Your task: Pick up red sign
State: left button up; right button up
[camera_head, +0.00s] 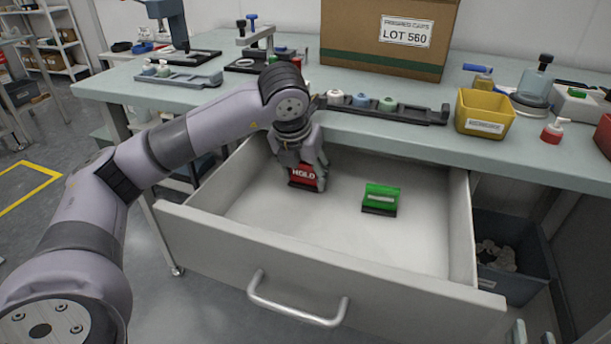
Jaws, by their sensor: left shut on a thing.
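The red sign (304,177) with the word HOLD stands in the left back part of the open drawer (330,269). My left gripper (302,163) reaches down into the drawer from above and is shut on the red sign. The gripper covers the sign's upper part, and I cannot tell whether its dark base touches the drawer floor. A green sign (381,194) with a dark base sits to the right on the drawer floor. My right gripper is not in view.
The workbench (420,143) edge runs just behind and above the drawer. On it stand a dark rack (420,115) with several caps, a yellow bin (485,112) and a large cardboard box (385,40). A dark bin (516,285) is below right.

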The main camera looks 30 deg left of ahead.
pick_arm(q)
jog(key=c, duration=0.4)
jog(key=shift+r, duration=0.15)
jog(key=shift+c, duration=0.2)
